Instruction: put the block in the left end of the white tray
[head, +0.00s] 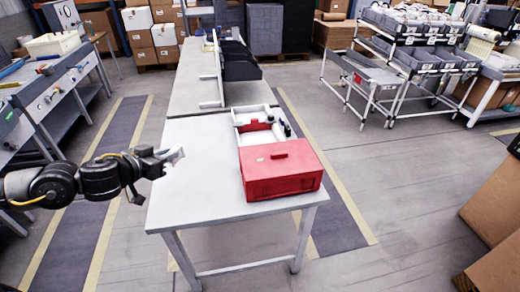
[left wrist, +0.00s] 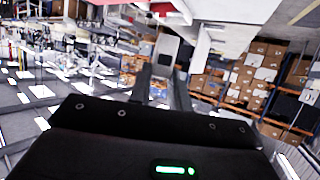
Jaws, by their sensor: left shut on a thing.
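My left gripper (head: 162,156) reaches in from the left, over the left edge of the grey-white table. It is shut on a small pale grey block (head: 174,155), held tilted above the table top. In the left wrist view the block (left wrist: 166,50) sits between the two dark fingers (left wrist: 163,84). The white tray (head: 237,118) lies on the table behind a red case, to the right of the gripper and well apart from it. Red and dark items show in the tray, and its near part is hidden by the case. My right gripper is not in view.
The closed red case (head: 281,171) stands on the right of the table (head: 190,205). Dark bins (head: 240,62) and an upright white panel stand farther back. The table's left and front parts are clear. A workbench (head: 55,95) is at left, a rack (head: 400,75) at right.

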